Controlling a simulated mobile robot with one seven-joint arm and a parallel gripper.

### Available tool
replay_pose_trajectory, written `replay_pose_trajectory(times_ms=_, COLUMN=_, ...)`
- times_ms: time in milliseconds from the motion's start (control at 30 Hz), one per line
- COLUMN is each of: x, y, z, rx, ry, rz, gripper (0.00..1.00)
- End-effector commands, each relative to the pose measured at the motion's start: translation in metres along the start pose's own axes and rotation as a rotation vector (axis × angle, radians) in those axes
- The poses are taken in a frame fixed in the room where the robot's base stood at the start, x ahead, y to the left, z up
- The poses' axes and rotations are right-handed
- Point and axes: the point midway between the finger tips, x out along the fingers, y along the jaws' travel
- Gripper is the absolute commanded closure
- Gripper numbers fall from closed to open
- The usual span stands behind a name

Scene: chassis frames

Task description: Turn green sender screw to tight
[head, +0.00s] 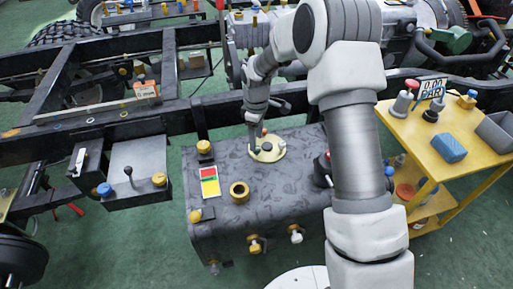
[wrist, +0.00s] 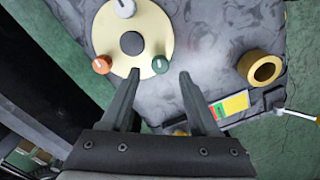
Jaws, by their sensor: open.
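The sender plate is a round cream disc (head: 267,149) on top of the grey mottled tank (head: 240,215). In the wrist view the disc (wrist: 110,35) carries a dark centre cap (wrist: 132,43), an orange screw (wrist: 102,64), a white screw (wrist: 124,8) and the green sender screw (wrist: 160,65). The green screw has a pale mark on its top and sits near the disc's lower right rim. My gripper (wrist: 160,75) is open and empty, with its fingers pointing toward the disc and the green screw showing between and beyond the tips. In the head view my arm partly hides the tank.
A brass ring-shaped neck (head: 240,192) and a red, yellow and white label (head: 209,182) are on the tank left of the disc. Black chassis rails (head: 110,125) run behind. A yellow cart (head: 440,135) with tools and a blue block (head: 449,148) stands at the right.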

Motion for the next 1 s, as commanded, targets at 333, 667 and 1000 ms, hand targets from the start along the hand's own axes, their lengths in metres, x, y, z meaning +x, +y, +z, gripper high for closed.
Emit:
replay_pose_trajectory(times_ms=333, x=0.035, y=0.0, z=0.0, rx=0.001, ry=-0.001, rz=0.001, gripper=0.38)
replay_pose_trajectory(times_ms=667, x=0.035, y=0.0, z=0.0, rx=0.001, ry=0.0, rz=0.001, gripper=0.49)
replay_pose_trajectory(times_ms=1000, x=0.035, y=0.0, z=0.0, rx=0.001, ry=0.0, rz=0.001, gripper=1.0)
